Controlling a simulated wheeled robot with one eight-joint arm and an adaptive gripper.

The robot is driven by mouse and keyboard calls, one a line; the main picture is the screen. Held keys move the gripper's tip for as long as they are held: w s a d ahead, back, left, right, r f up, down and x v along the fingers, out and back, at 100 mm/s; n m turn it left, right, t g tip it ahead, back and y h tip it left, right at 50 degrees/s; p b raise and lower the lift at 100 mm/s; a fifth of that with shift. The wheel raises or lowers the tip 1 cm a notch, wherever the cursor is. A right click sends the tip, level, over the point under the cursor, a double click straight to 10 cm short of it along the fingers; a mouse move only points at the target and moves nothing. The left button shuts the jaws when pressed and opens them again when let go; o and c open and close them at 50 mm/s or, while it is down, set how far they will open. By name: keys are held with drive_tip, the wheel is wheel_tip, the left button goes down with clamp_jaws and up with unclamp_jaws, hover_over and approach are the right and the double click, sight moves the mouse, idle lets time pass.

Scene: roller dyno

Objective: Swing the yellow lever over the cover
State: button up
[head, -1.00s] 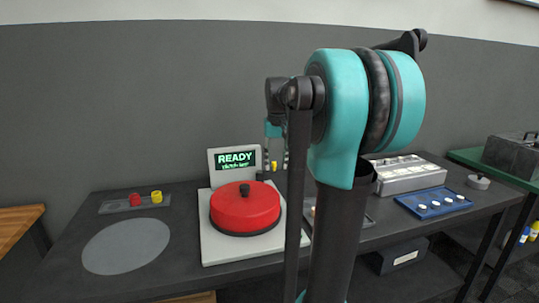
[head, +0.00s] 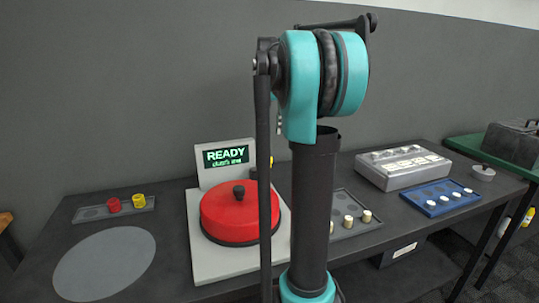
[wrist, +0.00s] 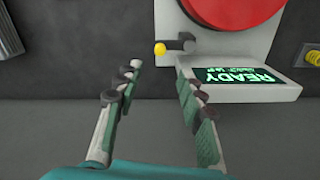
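The red round cover (head: 230,214) sits on the white base plate of the device, with a dark knob on top; its edge shows in the wrist view (wrist: 235,8). The yellow lever (wrist: 160,48) has a yellow ball tip on a short dark arm, beside the screen housing. In the head view only a bit of its yellow tip (head: 271,160) shows beside the screen. My gripper (wrist: 157,68) is open and empty. The lever's tip appears just beyond the gap between its fingers; I see no contact. In the head view my arm mostly hides the gripper.
The green READY screen (head: 226,156) stands behind the cover. A small tray (head: 92,213) with red and yellow pegs is at left, near a grey disc (head: 105,264). At right are a metal box (head: 403,167) and a blue tray (head: 441,198).

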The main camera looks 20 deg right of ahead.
wheel_tip(320, 180, down, 11)
drive_tip(key=shift+r, duration=0.15)
idle(0.4)
clamp_jaws()
